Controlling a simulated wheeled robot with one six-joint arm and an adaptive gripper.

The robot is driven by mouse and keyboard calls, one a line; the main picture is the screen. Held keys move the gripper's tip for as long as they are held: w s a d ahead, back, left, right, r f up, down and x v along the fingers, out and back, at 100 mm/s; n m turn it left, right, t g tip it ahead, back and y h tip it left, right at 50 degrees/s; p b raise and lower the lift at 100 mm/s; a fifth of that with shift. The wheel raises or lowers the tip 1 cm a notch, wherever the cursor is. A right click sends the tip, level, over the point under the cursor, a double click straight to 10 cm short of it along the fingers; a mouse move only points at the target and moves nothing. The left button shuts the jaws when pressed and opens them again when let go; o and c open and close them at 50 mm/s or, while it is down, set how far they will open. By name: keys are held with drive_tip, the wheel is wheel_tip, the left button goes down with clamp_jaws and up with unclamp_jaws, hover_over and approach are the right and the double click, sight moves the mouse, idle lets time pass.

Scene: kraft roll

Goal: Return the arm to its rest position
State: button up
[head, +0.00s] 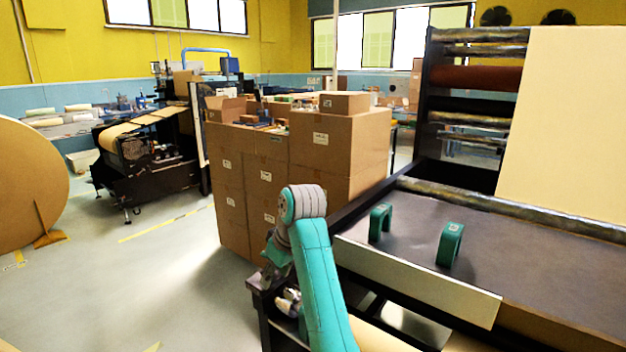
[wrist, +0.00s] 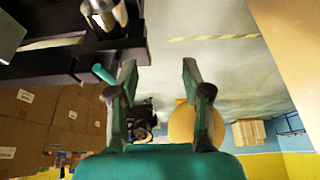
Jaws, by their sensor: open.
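My gripper (wrist: 159,72) is open and empty in the wrist view. Its two teal and dark fingers stand apart with only distant floor and room between them. In the head view my teal arm rises from the bottom middle and bends near the corner of the machine table (head: 410,215). The gripper's fingers cannot be made out clearly there.
Stacked cardboard boxes (head: 335,150) stand just behind my arm. Two green handles, one left (head: 380,222) and one right (head: 450,244), stand on the dark table. A large kraft roll (head: 30,190) stands at far left. Floor between roll and boxes is clear.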

drive_tip(key=s+d+f+m+t, duration=0.1)
drive_tip(key=s+d+f, duration=0.15)
drive_tip(key=f, duration=0.55)
drive_tip(key=s+d+f+m+t, duration=0.1)
drive_tip(key=d+f, duration=0.2)
drive_tip(key=f, duration=0.5)
drive_tip(key=s+d+f+m+t, duration=0.1)
drive_tip(key=s+d+f, duration=0.1)
drive_tip(key=f, duration=0.6)
drive_tip(key=s+d+f+m+t, duration=0.1)
drive_tip(key=s+d+f, duration=0.3)
drive_tip(key=s+f, duration=0.3)
drive_tip(key=s+d+f+m+t, duration=0.2)
drive_tip(key=s+d+f, duration=0.3)
drive_tip(key=s, duration=0.3)
drive_tip(key=s+d+r+m+t+h, duration=0.1)
drive_tip(key=s+d, duration=0.3)
drive_tip(key=s, duration=0.7)
drive_tip(key=s+d+m+t+h, duration=0.1)
drive_tip(key=s+d+t, duration=0.15)
drive_tip(key=s, duration=0.75)
drive_tip(key=s+d+r+m+t, duration=0.1)
drive_tip(key=s+d+r, duration=0.1)
drive_tip(key=s+r, duration=0.6)
drive_tip(key=s+d+r+t+h, duration=0.1)
drive_tip(key=s+d+r, duration=0.1)
drive_tip(key=s+r, duration=0.7)
drive_tip(key=shift+s+m, duration=0.4)
drive_tip(key=shift+s, duration=0.3)
